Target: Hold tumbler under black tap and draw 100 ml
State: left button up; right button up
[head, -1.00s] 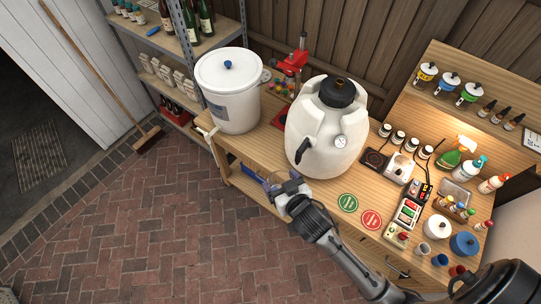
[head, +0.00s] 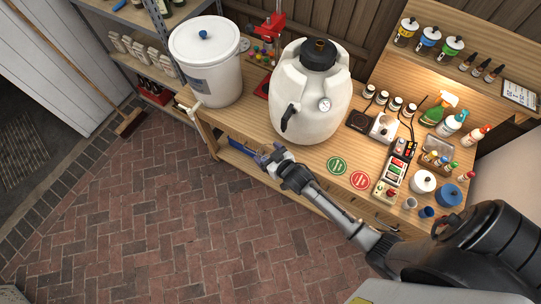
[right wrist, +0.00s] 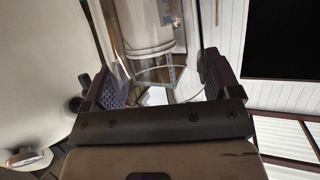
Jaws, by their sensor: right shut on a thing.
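The white fermenter (head: 310,95) with a black lid stands on the wooden bench, and its black tap (head: 288,116) points down at the front. My right gripper (head: 270,154) is just past the bench's front edge, below and slightly left of the tap in the picture. In the right wrist view, the right gripper (right wrist: 165,88) is shut on a clear tumbler (right wrist: 160,72), whose see-through wall shows between the fingers. In the head view the tumbler is too small to make out clearly. I cannot see any liquid in it. My left gripper is not in view.
A white lidded bucket (head: 206,65) stands left of the fermenter. Green (head: 337,165) and red (head: 360,180) round mats lie on the bench, right of my gripper. Bottles, jars and a scale (head: 361,120) crowd the bench's right side. The brick floor in front is clear.

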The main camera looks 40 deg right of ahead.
aim_at(266, 150)
jog(key=w+d+f, duration=0.2)
jog(key=w+d, duration=0.1)
jog(key=d, duration=0.6)
jog(key=shift+w+f, duration=0.15)
jog(key=shift+f, duration=0.2)
dwell(0.3)
jog(key=shift+a, duration=0.15)
jog(key=shift+s+a+p, duration=0.35)
jog(key=shift+s+a, duration=0.05)
jog(key=shift+a, duration=0.65)
jog(key=shift+s+a+p, duration=0.4)
jog(key=shift+a, duration=0.7)
jog(key=shift+s+a+p, duration=0.35)
jog(key=shift+s+a, duration=0.05)
jog(key=shift+a, duration=0.65)
jog(key=shift+s+a, duration=0.2)
jog(key=shift+a, duration=0.25)
